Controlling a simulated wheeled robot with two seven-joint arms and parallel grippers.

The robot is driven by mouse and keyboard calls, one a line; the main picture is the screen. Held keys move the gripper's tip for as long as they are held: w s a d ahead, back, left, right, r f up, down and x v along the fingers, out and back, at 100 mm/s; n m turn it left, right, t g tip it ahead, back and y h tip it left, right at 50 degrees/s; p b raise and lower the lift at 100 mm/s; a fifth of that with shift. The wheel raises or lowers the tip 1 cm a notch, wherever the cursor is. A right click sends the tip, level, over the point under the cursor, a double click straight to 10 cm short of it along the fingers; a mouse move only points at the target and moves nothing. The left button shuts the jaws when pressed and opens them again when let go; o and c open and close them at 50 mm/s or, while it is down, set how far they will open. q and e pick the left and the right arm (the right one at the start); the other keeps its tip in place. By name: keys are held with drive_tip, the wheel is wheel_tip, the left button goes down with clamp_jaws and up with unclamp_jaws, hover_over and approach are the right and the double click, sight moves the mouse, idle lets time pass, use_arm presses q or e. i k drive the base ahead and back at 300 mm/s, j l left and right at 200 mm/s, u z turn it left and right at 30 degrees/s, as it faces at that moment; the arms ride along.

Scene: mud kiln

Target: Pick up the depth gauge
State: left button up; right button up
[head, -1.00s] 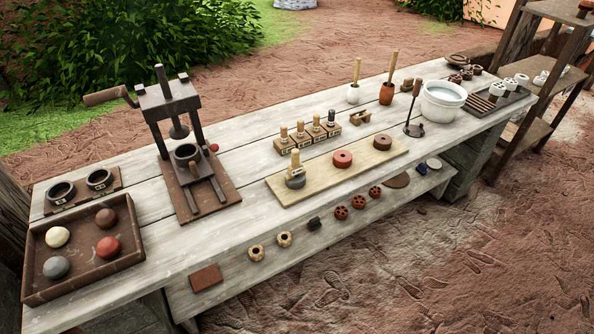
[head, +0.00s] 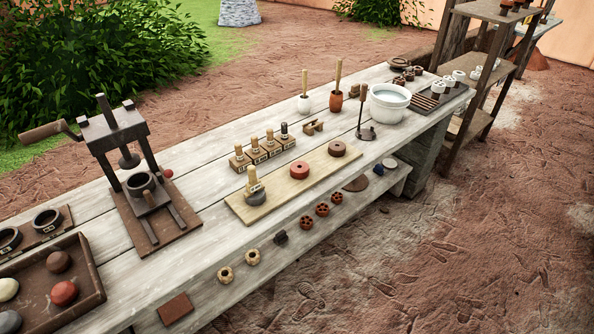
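A small wooden bridge-shaped piece (head: 313,127) stands on the far half of the bench, behind the pale board; it looks like the depth gauge, though it is small and I cannot be certain. A dark upright rod on a flat foot (head: 366,132) stands to its right, near the white bowl. Neither of my grippers is in view, and nothing touches the wooden piece.
The long bench (head: 208,146) carries a press (head: 150,190), a row of stamps (head: 262,152), a pale board (head: 292,185) with discs, a white bowl (head: 389,104), two mortars with pestles and a ball tray (head: 93,275). Shelves (head: 490,70) stand at the right end.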

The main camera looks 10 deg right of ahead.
sight(254, 184)
drive_tip(key=i+l, duration=0.3)
drive_tip(key=l, duration=0.2)
drive_tip(key=i+l+u, duration=0.15)
drive_tip(key=l+u, duration=0.2)
drive_tip(key=i+l+u, duration=0.15)
drive_tip(key=l+u, duration=0.15)
drive_tip(key=l, duration=0.15)
drive_tip(key=l+u, duration=0.35)
drive_tip(key=i+l, duration=0.05)
